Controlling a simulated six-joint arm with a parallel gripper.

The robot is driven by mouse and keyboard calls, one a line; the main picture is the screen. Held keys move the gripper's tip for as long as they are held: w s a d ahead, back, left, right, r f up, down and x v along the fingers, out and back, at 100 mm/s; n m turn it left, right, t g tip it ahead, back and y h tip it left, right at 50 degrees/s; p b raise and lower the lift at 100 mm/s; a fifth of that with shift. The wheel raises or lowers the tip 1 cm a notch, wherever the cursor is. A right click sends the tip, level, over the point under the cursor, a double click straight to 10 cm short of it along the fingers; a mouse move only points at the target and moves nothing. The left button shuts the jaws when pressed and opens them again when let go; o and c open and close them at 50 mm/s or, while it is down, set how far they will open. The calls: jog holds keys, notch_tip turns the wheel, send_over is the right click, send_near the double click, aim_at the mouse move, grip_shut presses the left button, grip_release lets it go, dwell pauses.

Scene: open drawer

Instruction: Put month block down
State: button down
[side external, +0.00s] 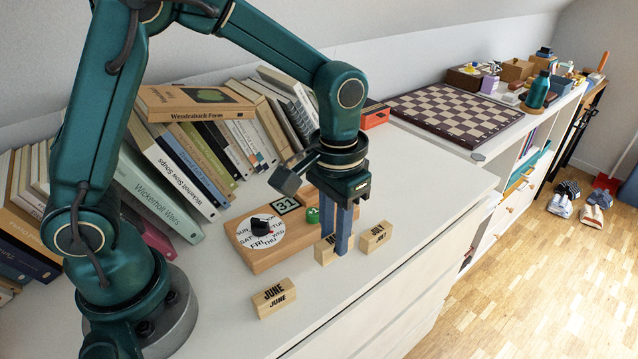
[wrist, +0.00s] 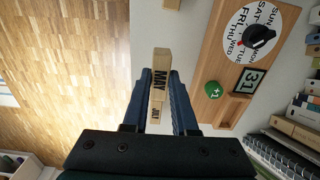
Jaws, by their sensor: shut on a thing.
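The wooden month block marked MAY (wrist: 161,68) is between the fingers of my gripper (wrist: 160,82), which is shut on it. In the side view my gripper (side external: 338,238) points straight down, and its fingers hide part of the MAY block (side external: 325,251). The block is at or very near the white cabinet top; I cannot tell if it touches. The JULY block (side external: 376,237) stands just to its right, and the JUNE block (side external: 273,298) lies to the lower left. The wooden calendar board (side external: 270,262) with its weekday dial (side external: 262,232) is behind the held block.
A green +1 piece (side external: 313,215) and a 31 tile (side external: 287,205) are on the board. Books (side external: 195,150) line the wall behind. The cabinet top (side external: 430,190) is clear to the right; its front edge is close to the blocks. A chessboard (side external: 455,110) is farther off.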

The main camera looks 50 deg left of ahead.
aim_at(336, 257)
jog(key=shift+d+f, duration=0.2)
jog(key=shift+d, duration=0.1)
jog(key=shift+f, duration=2)
jog(key=shift+f, duration=0.15)
jog(key=c, duration=0.7)
grip_release()
